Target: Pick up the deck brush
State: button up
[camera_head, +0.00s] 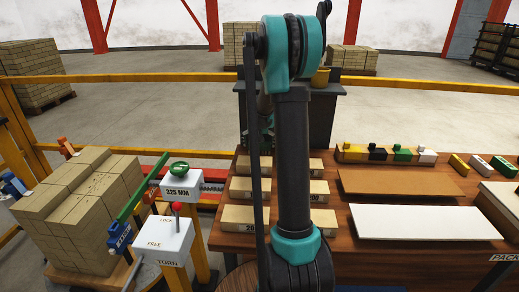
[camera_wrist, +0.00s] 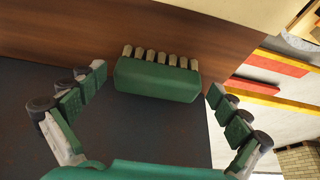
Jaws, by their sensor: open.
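The deck brush is a green block (camera_wrist: 157,81) with a row of short cream bristle tufts along its upper edge in the wrist view. It lies where a brown wood surface meets a dark grey one. My gripper (camera_wrist: 157,92) is open, with one finger to the left of the brush and one to the right. No contact between fingers and brush is visible. In the head view my arm stands in the middle and hides much of the area behind it. I cannot make out the brush there.
A dark cabinet (camera_head: 317,112) stands behind my arm. The wooden table (camera_head: 345,256) holds small labelled blocks, a tan board (camera_head: 400,183), a white board (camera_head: 425,222) and coloured pieces. A brick stack (camera_head: 60,213) and lever controls (camera_head: 166,238) are left. A yellow rail (camera_head: 160,77) crosses behind.

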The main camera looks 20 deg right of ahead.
aim_at(260, 146)
jog(key=w+f, duration=0.1)
jog(key=w+d+f, duration=0.1)
jog(key=shift+w, duration=0.35)
jog(key=shift+w+d+f, duration=0.1)
jog(key=shift+f, duration=0.3)
jog(key=shift+c, duration=0.6)
jog(key=c, duration=0.8)
